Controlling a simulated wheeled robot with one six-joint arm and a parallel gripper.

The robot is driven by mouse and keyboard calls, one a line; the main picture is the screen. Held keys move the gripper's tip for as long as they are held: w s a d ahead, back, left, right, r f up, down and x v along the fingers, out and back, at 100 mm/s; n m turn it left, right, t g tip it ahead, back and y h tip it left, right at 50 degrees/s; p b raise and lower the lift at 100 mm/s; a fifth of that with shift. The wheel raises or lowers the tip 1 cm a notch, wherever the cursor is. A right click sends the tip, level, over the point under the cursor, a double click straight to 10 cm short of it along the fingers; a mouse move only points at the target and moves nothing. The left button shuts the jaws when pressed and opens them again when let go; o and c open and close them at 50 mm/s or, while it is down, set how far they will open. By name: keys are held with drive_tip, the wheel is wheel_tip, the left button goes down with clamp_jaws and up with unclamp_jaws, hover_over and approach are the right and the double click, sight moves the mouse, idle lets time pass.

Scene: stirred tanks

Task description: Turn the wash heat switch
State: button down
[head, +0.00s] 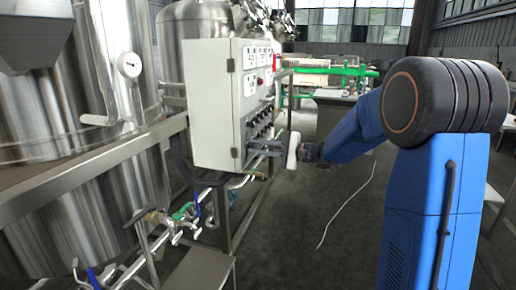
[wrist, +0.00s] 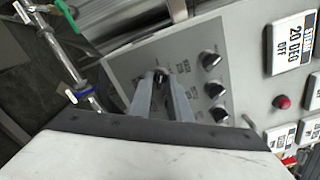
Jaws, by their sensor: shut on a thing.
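The control panel (wrist: 235,65) is grey and carries several black rotary switches with labels too small to read. My gripper (wrist: 159,84) is shut on one black switch knob (wrist: 161,73), with a grey finger on each side of it. The labels do not show clearly whether this is the wash heat switch. In the head view my gripper (head: 252,145) reaches from the right to the lower row of switches on the side of the panel box (head: 212,105). The fingers hide the held knob there.
Three other black knobs (wrist: 211,88) stand in a row right of the fingers. A red button (wrist: 282,102) and white displays (wrist: 290,45) lie further right. Pipes with blue-handled valves (head: 197,200) run below the box. Steel tanks (head: 60,110) stand at left; open floor lies at right.

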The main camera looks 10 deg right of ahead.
drive_tip(key=c, duration=1.9)
unclamp_jaws()
drive_tip(key=shift+o, duration=0.2)
drive_tip(key=shift+s+d, duration=0.1)
drive_tip(key=v, duration=1.7)
drive_tip(key=shift+d+f, duration=0.1)
drive_tip(key=shift+d, duration=0.05)
